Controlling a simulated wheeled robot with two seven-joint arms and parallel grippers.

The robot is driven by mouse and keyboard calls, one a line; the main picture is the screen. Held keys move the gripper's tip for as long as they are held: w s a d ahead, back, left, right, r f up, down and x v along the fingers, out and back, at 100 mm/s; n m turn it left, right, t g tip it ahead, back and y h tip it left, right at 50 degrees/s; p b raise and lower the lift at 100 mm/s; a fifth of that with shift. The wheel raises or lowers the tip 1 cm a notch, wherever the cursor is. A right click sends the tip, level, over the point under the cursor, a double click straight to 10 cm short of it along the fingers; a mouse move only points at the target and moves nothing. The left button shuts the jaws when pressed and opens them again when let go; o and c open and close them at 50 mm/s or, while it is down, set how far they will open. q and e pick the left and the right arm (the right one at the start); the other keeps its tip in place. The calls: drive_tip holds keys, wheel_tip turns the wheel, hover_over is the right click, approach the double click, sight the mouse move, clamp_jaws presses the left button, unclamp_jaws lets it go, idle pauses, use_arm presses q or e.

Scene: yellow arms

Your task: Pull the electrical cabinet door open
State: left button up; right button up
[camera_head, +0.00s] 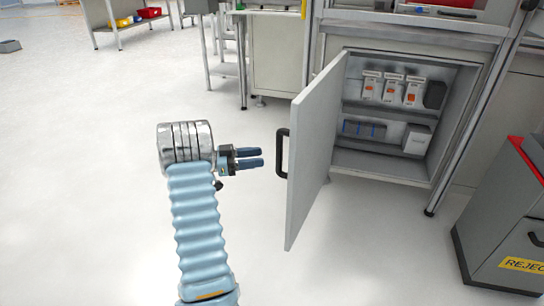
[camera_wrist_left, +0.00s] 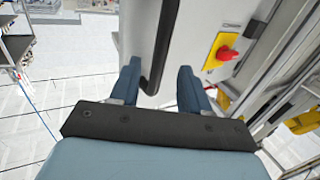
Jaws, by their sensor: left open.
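The grey cabinet door (camera_head: 312,160) stands swung out from the electrical cabinet (camera_head: 385,176), whose inside shows. A black bar handle (camera_head: 281,154) is on the door's outer face, on the side toward my gripper. My left gripper (camera_head: 261,158) is open and empty, just left of the handle with a small gap. In the left wrist view, the handle (camera_wrist_left: 158,45) appears between the two blue fingertips of my left gripper (camera_wrist_left: 158,84), beyond them. My right gripper is not in view.
Inside the cabinet are white modules with orange marks (camera_head: 392,90) on a shelf. A grey reject bin (camera_head: 500,215) stands at the right. A bench (camera_head: 278,55) stands behind the door. The floor around my left arm is clear. A red knob (camera_wrist_left: 228,54) on a yellow plate shows in the wrist view.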

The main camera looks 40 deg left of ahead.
use_arm(q)
drive_tip(key=v, duration=0.6)
idle(0.4)
